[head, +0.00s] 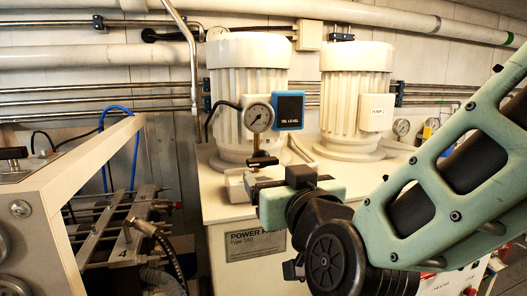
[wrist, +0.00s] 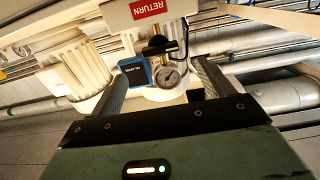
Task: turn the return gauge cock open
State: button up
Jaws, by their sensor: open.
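The return gauge cock (head: 262,161) shows in the head view as a dark crossbar handle on a brass stem, just below a round white-faced gauge (head: 258,117). In the wrist view the cock (wrist: 157,45) lies between the gauge (wrist: 171,77) and a red RETURN label (wrist: 149,8) on a pale block. My gripper (wrist: 161,70) is open and empty. Its two grey fingers stand to either side of the gauge and cock in the wrist view. I see no contact with the handle. In the head view the fingertips are hard to make out.
A blue oil level box (head: 290,110) sits right beside the gauge. Two pale motors (head: 248,80) (head: 357,90) stand behind on the power pack cabinet (head: 232,215). A framed machine with hoses (head: 120,225) is at left. Pipes run along the wall.

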aim_at(264, 163)
jog(key=p+x, duration=0.3)
jog(key=x, duration=0.6)
jog(key=shift+w+a+f, duration=0.1)
jog(key=shift+w, duration=0.25)
jog(key=c, duration=1)
